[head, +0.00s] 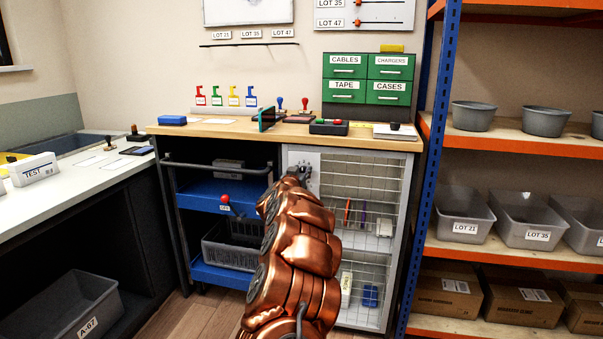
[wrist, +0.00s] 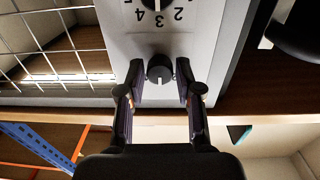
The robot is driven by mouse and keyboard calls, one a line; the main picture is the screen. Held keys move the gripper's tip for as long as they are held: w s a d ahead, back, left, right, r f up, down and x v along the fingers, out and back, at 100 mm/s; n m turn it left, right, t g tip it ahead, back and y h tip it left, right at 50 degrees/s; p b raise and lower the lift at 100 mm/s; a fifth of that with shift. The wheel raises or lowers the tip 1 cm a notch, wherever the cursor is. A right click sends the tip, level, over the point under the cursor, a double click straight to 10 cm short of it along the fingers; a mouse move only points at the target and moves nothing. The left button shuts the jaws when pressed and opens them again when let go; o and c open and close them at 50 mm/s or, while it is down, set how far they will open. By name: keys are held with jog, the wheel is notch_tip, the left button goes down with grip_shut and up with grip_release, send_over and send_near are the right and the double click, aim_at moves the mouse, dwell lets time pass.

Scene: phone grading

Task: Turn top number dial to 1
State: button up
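In the wrist view, a round black knob (wrist: 159,68) on a light grey panel (wrist: 205,45) lies between the fingertips of my gripper (wrist: 160,82). My gripper is open, with a finger on each side of the knob and small gaps visible. Another dial (wrist: 154,4) is cut off by the top edge, with inverted numbers 4, 3 and 2 around it. No numbers are readable around the knob between my fingers. In the head view, the panel (head: 299,158) is at the cabinet's upper left, and my copper arm hides part of it and most of the gripper.
A wire-mesh door (head: 350,240) is right of the panel. The wooden worktop (head: 215,129) overhangs just above, holding stamps and a phone on a stand (head: 267,118). A blue cart (head: 195,195) stands left; a blue-orange shelf rack (head: 430,170) stands right.

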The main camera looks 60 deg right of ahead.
grip_shut()
